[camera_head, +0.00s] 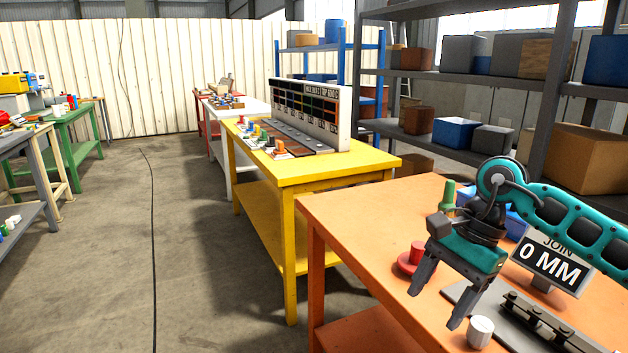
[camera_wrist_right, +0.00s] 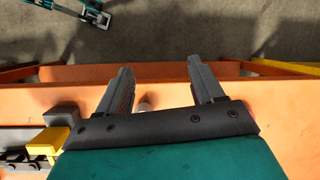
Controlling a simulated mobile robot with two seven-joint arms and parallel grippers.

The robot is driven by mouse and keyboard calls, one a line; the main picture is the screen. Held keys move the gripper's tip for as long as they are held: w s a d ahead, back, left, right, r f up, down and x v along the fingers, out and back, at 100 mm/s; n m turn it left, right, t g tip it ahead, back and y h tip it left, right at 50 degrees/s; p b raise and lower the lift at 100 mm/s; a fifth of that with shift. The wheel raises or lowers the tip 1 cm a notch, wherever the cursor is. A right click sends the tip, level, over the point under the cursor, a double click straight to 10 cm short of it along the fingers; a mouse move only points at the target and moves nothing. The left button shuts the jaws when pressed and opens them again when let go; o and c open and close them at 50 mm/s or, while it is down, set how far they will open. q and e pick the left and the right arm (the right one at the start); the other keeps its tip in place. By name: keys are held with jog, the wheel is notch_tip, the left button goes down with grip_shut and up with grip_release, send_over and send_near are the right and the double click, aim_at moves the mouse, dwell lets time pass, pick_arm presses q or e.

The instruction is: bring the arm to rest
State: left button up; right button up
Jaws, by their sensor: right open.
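My right gripper (camera_head: 436,300) is open and empty above the front part of the orange table (camera_head: 350,215). Its two grey fingers point down in the head view, with a gap between them. In the right wrist view the open fingers (camera_wrist_right: 163,85) reach out over the table edge (camera_wrist_right: 60,76). My right arm comes in from the right of the head view. My left gripper does not show in the head view.
Near the gripper are a white cylinder (camera_head: 480,331), a red knob (camera_head: 414,258), a green peg (camera_head: 448,195), a grey fixture (camera_head: 535,325) and a "JOIN 0 MM" sign (camera_head: 549,262). A yellow table (camera_head: 300,170) stands beyond. The floor (camera_head: 110,260) at left is clear apart from a cable.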

jog(key=s+a+m+y+p, duration=0.1)
jog(key=s+a+m+y, duration=0.2)
jog(key=a+m+y, duration=0.35)
jog(key=s+a+m+y, duration=0.35)
jog(key=a+y, duration=0.35)
jog(key=a, duration=0.5)
jog(key=w+d+f+m+t+h, duration=0.1)
jog(key=d+f+m+t+h, duration=0.35)
jog(key=m, duration=0.75)
jog(key=w+d+f+m+t+h+p, duration=0.1)
jog(key=d+f+m+t+h, duration=0.1)
jog(key=m+t, duration=0.75)
jog(key=w+d+f+m+t+h, duration=0.1)
jog(key=d+f+m+t+h, duration=0.25)
jog(key=m, duration=1.05)
jog(key=s+d+f+m+g+h, duration=0.2)
jog(key=s+d+f+m+g, duration=0.1)
jog(key=s+f+m, duration=0.3)
jog(key=s+d+f+m+g+h, duration=0.2)
jog(key=s+f+m, duration=0.4)
jog(key=f, duration=0.4)
jog(key=shift+s+d+g+h+p, duration=0.3)
jog(key=shift+s+d+g+h, duration=0.15)
jog(key=shift+h, duration=0.4)
jog(key=shift+w+r+m, duration=0.1)
jog(key=shift+m, duration=0.15)
